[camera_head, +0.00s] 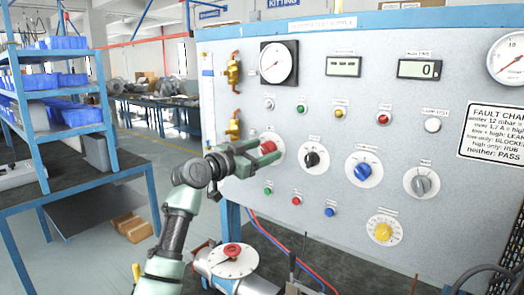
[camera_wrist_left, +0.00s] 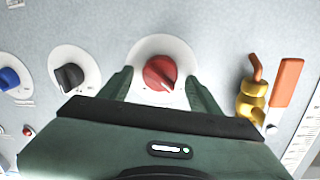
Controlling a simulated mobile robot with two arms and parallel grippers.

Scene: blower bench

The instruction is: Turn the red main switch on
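The red main switch (camera_head: 268,147) is a red rotary knob on a round white plate on the grey panel. In the left wrist view the knob (camera_wrist_left: 160,72) sits between and just beyond the two fingers, with its grip bar tilted. My left gripper (camera_head: 268,153) is at the switch, its green fingers apart on either side of the knob. In the wrist view the left gripper (camera_wrist_left: 160,90) is open, with a gap visible between each finger and the knob. The fingers partly hide the plate in the head view. My right gripper is not in view.
A black knob (camera_head: 312,159) and a blue knob (camera_head: 362,171) are to the right on the panel. A brass valve with an orange handle (camera_wrist_left: 285,85) is close by the switch. A red knob on a white disc (camera_head: 232,250) stands below. Blue shelving (camera_head: 35,120) is at left.

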